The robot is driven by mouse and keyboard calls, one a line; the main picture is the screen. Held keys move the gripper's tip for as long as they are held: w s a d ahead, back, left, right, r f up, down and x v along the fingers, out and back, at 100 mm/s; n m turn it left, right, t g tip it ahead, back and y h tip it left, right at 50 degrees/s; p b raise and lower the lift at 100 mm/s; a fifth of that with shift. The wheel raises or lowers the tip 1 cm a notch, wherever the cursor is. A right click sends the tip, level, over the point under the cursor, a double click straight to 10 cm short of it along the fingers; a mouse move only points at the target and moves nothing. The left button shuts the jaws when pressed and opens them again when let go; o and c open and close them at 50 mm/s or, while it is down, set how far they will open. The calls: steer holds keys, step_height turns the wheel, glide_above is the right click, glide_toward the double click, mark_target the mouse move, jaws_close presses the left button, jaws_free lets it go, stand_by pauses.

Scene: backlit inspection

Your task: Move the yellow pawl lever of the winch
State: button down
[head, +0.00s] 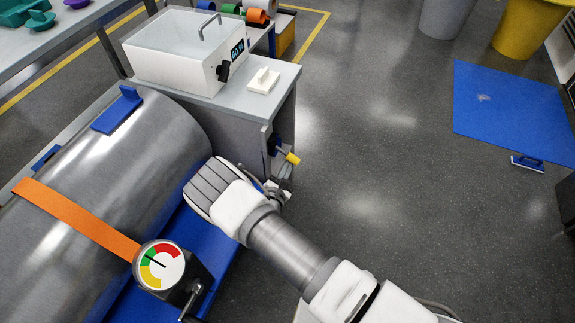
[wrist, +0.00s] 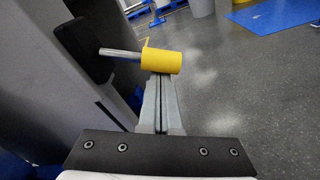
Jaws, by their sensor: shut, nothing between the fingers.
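A yellow lever grip (head: 292,158) sticks out on a short rod from a dark mount on the side of a grey cabinet. In the wrist view the yellow grip (wrist: 161,62) is a cylinder on a metal rod (wrist: 120,54) from a dark plate (wrist: 83,50). My gripper (wrist: 160,78) is shut and empty, its fingertips at the lower edge of the grip. I cannot tell whether they touch it. In the head view my wrist hides most of the fingers. A dark unit with a crank (head: 195,290) sits by the orange strap's end; no yellow lever shows on it.
A large metal drum (head: 110,160) with an orange strap (head: 75,218) and a dial gauge (head: 159,266) lies left of my arm. A white basin (head: 165,65) and a switch (head: 263,80) are on the cabinet top (head: 225,98).

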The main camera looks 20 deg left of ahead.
steer(key=shift+d+r, duration=0.1)
steer(key=shift+r, duration=0.1)
steer(key=r+n+p, duration=0.1)
steer(key=n, duration=0.1)
steer(key=d+r+n+h+p, duration=0.1)
steer(key=shift+d+r+n, duration=0.2)
steer(key=shift+r+n, duration=0.15)
steer(key=shift+n, duration=0.05)
step_height(320, 180, up, 5)
steer(key=n+p, duration=0.3)
steer(key=n, duration=0.1)
glide_above(293, 162)
steer(key=shift+s+d+f+h, duration=0.15)
steer(key=shift+s+d+h, duration=0.15)
steer(key=shift+s+h, duration=0.1)
stand_by(0.3)
